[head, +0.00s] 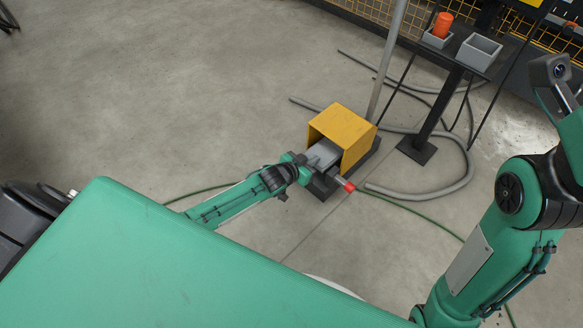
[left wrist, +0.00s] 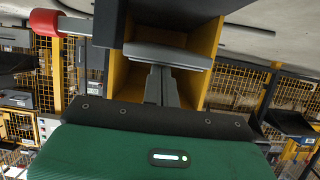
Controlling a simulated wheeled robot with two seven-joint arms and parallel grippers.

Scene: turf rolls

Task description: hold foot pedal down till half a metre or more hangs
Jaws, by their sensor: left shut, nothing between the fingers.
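The foot pedal stands on the floor under a yellow hood (head: 345,124), open at the front, on a dark base. Its grey pedal plate (head: 323,153) shows in the hood's mouth, and in the left wrist view the plate (left wrist: 168,56) lies just ahead of the fingers. My left gripper (head: 305,162) is at the hood's open front, by the plate. Its grey fingers (left wrist: 161,87) are together with nothing between them, their tips at or against the plate; I cannot tell whether it is pressed down. My right gripper is out of view. No hanging turf shows.
A red-tipped bar (head: 345,184) sticks out beside the pedal. A grey pole (head: 388,60) rises behind the hood. A dark stand with grey trays (head: 479,52) and an orange cylinder (head: 442,24) is behind it. Hoses (head: 430,190) lie around; floor at left is clear.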

